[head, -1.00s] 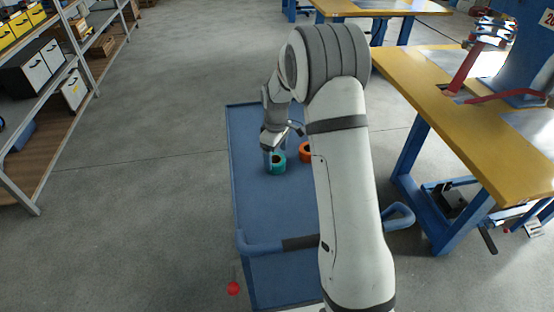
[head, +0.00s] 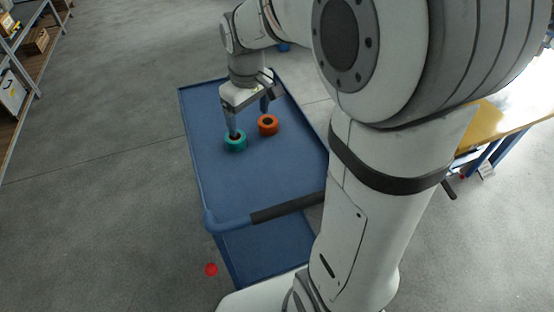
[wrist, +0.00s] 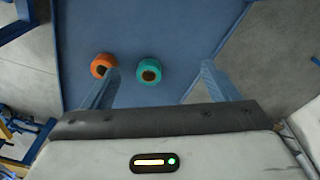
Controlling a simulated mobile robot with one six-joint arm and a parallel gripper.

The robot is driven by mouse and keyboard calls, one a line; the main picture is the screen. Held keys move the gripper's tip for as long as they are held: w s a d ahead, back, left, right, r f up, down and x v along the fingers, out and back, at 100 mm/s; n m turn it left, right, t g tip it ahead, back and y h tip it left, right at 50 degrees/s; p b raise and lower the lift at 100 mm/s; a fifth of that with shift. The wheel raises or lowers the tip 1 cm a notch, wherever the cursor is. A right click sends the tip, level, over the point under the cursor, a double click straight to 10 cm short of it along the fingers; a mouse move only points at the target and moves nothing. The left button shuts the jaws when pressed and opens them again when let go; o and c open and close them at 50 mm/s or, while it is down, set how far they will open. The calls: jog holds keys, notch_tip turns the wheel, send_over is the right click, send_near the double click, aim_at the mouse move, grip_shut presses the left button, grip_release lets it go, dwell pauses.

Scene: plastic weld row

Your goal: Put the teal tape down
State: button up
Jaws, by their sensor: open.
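The teal tape (head: 235,146) is a short roll lying flat on the blue cart top (head: 205,165). It also shows in the wrist view (wrist: 149,79), where it lies between the two fingers. My gripper (head: 249,124) is open and empty over the cart. In the head view one fingertip overlaps the teal tape's hole, and the other finger is near the orange roll. In the wrist view my gripper (wrist: 160,69) has its fingers spread wide. I cannot tell how high the fingertips are above the tape.
An orange tape roll (head: 268,128) lies beside the teal tape, with a small gap between them. The cart's dark handle grip (head: 285,208) runs along its near edge. Bare cart top lies left of and nearer than the rolls. A yellow-topped table (head: 500,120) stands at right.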

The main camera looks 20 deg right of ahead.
jog(key=s+d+m+t, duration=0.1)
jog(key=s+m, duration=0.4)
jog(key=s, duration=1.1)
jog(key=shift+s+f, duration=0.15)
jog(key=shift+s, duration=0.1)
jog(key=shift+d, duration=0.1)
